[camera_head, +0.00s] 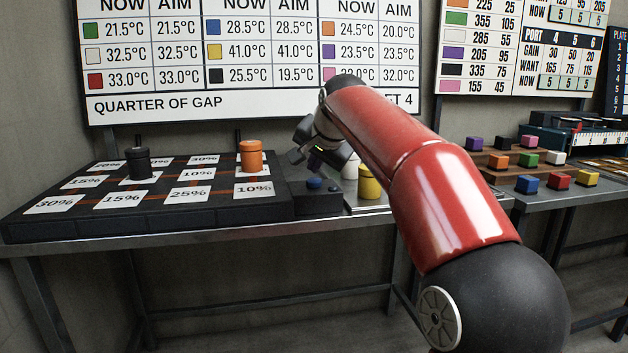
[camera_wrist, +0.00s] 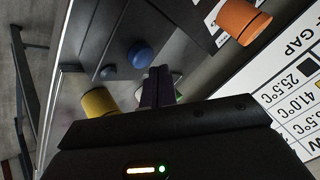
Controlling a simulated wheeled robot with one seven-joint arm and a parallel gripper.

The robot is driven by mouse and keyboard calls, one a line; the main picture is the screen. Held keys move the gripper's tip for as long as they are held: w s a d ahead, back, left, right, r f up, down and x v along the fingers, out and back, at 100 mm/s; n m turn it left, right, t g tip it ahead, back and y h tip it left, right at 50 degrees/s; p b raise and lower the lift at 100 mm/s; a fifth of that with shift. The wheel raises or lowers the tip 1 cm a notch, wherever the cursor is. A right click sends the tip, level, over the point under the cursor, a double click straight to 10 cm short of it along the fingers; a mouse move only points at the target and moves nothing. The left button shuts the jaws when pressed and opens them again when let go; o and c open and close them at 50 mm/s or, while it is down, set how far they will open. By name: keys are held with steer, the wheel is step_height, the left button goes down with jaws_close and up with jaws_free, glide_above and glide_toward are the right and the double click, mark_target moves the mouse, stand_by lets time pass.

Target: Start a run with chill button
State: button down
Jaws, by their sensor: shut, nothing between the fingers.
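A dark control box (camera_head: 318,203) stands at the right end of the black board on the bench. It bears a larger blue domed button (camera_head: 314,183) and a smaller dark blue button (camera_head: 334,188). I cannot read a label on either button. In the wrist view the larger blue button (camera_wrist: 139,54) shows just beyond my fingertips, with the smaller button (camera_wrist: 108,72) to its left. My gripper (camera_wrist: 160,72) is shut and empty. In the head view it hangs above the box, partly hidden by my arm. I see no clear contact with either button.
The black board (camera_head: 140,222) carries percentage cards, a black canister (camera_head: 138,163) and an orange canister (camera_head: 251,156). A yellow canister (camera_head: 369,183) and a white one (camera_head: 350,166) stand right of the box. Coloured cubes (camera_head: 528,183) sit on the right-hand bench. A chart board (camera_head: 250,105) hangs behind.

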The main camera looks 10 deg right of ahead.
mark_target(315, 182)
steer(key=shift+f, duration=0.35)
steer(key=shift+f+b, duration=0.5)
stand_by(0.6)
stand_by(0.3)
steer(key=shift+r+p, duration=0.95)
steer(key=shift+p, duration=0.1)
step_height(315, 182, up, 5)
steer(key=p, duration=0.5)
